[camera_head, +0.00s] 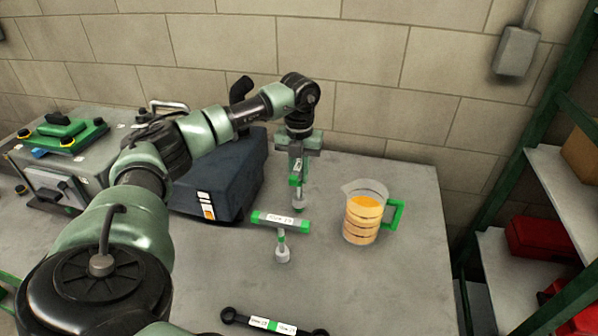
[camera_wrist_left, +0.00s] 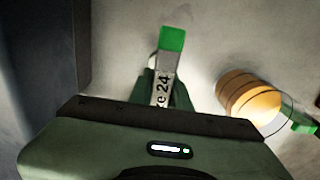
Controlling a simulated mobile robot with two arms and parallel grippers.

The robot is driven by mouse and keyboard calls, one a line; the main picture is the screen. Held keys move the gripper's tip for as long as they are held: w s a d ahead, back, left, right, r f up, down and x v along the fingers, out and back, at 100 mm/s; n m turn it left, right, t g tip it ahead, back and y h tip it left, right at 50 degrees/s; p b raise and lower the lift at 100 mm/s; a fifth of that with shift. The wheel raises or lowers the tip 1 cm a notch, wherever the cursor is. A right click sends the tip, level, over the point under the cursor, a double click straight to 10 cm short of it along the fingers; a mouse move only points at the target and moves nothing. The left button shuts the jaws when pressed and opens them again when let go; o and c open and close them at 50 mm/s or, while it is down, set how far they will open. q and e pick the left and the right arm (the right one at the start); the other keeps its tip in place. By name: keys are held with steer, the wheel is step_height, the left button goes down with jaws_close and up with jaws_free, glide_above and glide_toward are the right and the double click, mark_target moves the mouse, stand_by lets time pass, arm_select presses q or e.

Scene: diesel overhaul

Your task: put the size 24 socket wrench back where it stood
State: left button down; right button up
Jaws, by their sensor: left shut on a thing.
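My left gripper (camera_head: 297,170) is shut on the size 24 socket wrench (camera_head: 299,199), over the back of the grey table. The wrench points down with its socket end lowest; I cannot tell whether it touches the table. In the left wrist view the wrench's handle (camera_wrist_left: 172,40) shows a green end and a label ending in "24", between the fingers (camera_wrist_left: 163,92). A second T-shaped socket wrench (camera_head: 281,222), with green ends and a white label, stands upright just in front of the held one. My right gripper is not in view.
A jug of orange liquid (camera_head: 363,220) with a green handle stands close on the right. A dark blue case (camera_head: 225,185) is close on the left. A double-ended wrench (camera_head: 273,323) lies at the front. The table's (camera_head: 410,270) right side is clear.

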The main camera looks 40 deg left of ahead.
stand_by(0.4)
arm_select(q)
steer(key=shift+f+b, duration=0.7)
steer(key=shift+f, duration=0.45)
steer(key=c, duration=0.7)
jaws_free()
step_height(320, 180, up, 9)
steer(key=p, duration=0.7)
steer(key=shift+r, duration=0.15)
